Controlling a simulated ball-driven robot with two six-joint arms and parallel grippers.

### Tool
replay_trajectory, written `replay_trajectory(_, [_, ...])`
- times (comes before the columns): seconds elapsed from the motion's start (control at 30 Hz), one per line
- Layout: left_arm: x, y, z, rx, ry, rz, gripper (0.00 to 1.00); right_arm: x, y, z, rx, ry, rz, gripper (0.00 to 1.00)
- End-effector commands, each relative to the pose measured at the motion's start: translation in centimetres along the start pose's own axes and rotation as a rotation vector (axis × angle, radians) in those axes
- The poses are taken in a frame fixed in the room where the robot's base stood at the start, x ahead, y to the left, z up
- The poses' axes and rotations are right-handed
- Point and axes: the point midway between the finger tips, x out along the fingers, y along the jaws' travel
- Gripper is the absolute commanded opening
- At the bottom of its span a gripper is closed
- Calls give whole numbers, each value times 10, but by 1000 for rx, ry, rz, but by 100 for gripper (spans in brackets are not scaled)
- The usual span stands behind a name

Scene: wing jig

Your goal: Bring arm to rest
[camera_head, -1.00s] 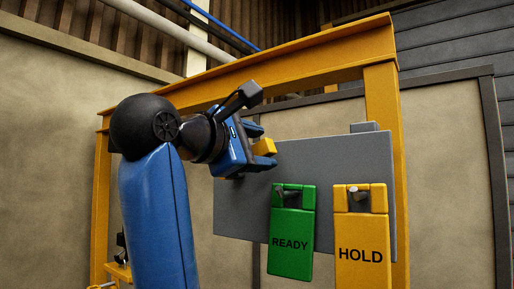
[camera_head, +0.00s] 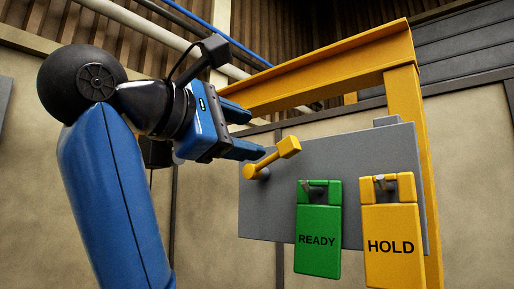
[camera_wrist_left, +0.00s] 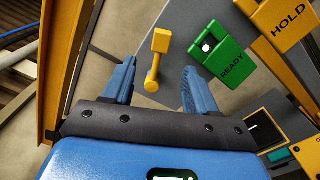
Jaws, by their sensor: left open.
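My left gripper (camera_head: 240,130) is open and empty, held to the left of the grey panel and a little apart from the yellow lever (camera_head: 275,158). The lever sticks out from the panel's left part and slants up to the right in the head view. In the left wrist view, the lever (camera_wrist_left: 156,60) shows beyond and between the two open fingers (camera_wrist_left: 155,85). My right gripper is not in view.
The grey panel (camera_head: 350,150) carries a green READY tag (camera_head: 317,255) and a yellow HOLD tag (camera_head: 390,262) on pegs. A yellow frame (camera_head: 330,75) stands around it. Left of the panel is open room before a beige wall.

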Motion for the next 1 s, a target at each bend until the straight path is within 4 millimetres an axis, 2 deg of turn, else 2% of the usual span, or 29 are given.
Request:
replay_trajectory(0.17, [-7,0,0,-1,0,1,57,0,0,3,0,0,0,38])
replay_trajectory(0.73, [-7,0,0,6,0,0,57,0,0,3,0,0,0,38])
replay_trajectory(0.87, [-7,3,2,70,-8,12,57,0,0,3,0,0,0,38])
replay_trajectory(1.0, [-9,22,14,231,-55,117,57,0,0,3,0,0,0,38])
